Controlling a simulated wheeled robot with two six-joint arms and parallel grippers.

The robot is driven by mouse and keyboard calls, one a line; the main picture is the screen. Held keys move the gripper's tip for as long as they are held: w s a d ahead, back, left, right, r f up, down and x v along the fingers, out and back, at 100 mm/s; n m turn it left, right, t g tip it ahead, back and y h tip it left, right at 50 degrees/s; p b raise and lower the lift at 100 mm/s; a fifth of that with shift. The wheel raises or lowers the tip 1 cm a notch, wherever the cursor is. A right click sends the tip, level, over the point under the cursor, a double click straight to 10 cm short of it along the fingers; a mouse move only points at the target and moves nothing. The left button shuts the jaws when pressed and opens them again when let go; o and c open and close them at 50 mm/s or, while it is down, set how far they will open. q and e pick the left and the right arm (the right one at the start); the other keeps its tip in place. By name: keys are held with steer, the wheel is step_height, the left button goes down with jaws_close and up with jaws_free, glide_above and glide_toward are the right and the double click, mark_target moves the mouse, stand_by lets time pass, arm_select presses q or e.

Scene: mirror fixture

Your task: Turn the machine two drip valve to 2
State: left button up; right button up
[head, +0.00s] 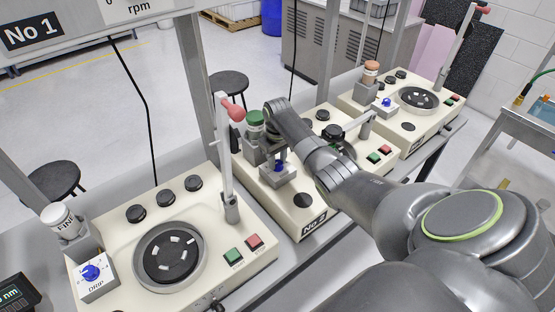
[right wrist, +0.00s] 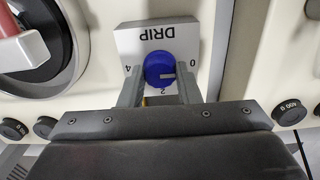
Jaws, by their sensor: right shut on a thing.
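The machine two (head: 300,222) stands in the middle of the row in the head view, with a "No 2" plate on its front. Its drip valve is a round blue knob (right wrist: 159,70) on a white plate marked DRIP (right wrist: 190,38); the knob also shows in the head view (head: 279,167). In the right wrist view the plate reads upside down, with 4 at left, 2 at bottom and 0 at right. The knob's pale mark points right, near the 0 side. My right gripper (right wrist: 160,82) is shut on the knob, one finger on each side. My left gripper is out of view.
Machine one (head: 122,225) with its own drip knob (head: 91,272) stands at the front left. A third machine (head: 410,130) stands behind. An upright lever with a red knob (head: 236,113) rises close to my right gripper. A green-capped bottle (head: 255,119) stands beside the valve.

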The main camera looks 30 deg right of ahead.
steer(key=shift+r, duration=0.1)
steer(key=m+p, duration=0.2)
steer(key=m, duration=0.1)
steer(key=shift+r, duration=0.1)
steer(key=m+p, duration=0.1)
steer(key=m, duration=0.8)
steer(key=shift+p, duration=0.3)
steer(key=m, duration=0.5)
steer(key=shift+m, duration=0.3)
steer(key=o, duration=1)
